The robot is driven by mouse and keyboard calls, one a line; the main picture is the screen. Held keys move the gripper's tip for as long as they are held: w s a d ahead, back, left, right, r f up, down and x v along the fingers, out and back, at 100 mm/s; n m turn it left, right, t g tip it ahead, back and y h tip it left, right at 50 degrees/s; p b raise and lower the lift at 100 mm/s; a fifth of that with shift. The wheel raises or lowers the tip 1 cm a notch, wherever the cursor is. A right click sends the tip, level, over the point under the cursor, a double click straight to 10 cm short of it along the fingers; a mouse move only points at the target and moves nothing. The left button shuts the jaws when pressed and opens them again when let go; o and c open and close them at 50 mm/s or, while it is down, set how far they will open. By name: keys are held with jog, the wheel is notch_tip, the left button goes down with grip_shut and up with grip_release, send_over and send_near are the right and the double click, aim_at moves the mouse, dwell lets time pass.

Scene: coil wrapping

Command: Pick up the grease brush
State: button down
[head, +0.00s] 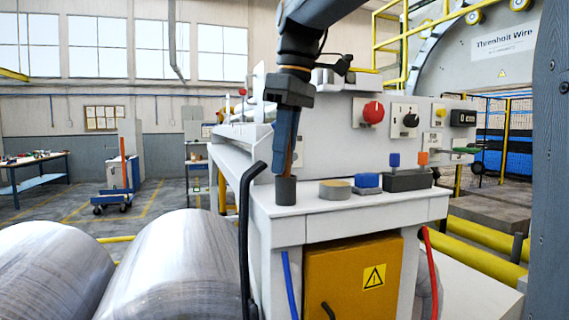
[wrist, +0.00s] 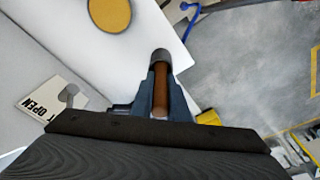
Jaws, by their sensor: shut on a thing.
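The grease brush shows as a brown handle (wrist: 160,92) between my fingers in the wrist view; a strip of it also shows in the head view (head: 299,154). At its lower end is a dark grey cylinder (head: 286,190) at the left corner of the white ledge (head: 330,208); it also shows in the wrist view (wrist: 161,56). I cannot tell whether this cylinder is a holder or part of the brush. My gripper (head: 287,168) points down and is shut on the handle. My fingers hide much of the brush in the head view.
A tan roll (head: 335,190), a blue block (head: 367,182) and a dark box (head: 407,181) stand to the right on the ledge. A panel with a red button (head: 373,112) rises behind. A black curved bar (head: 246,230) and large metal rolls (head: 175,270) are at left.

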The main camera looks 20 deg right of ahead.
jog(key=shift+r, duration=0.15)
jog(key=shift+r+b, duration=0.8)
jog(key=shift+r, duration=4.05)
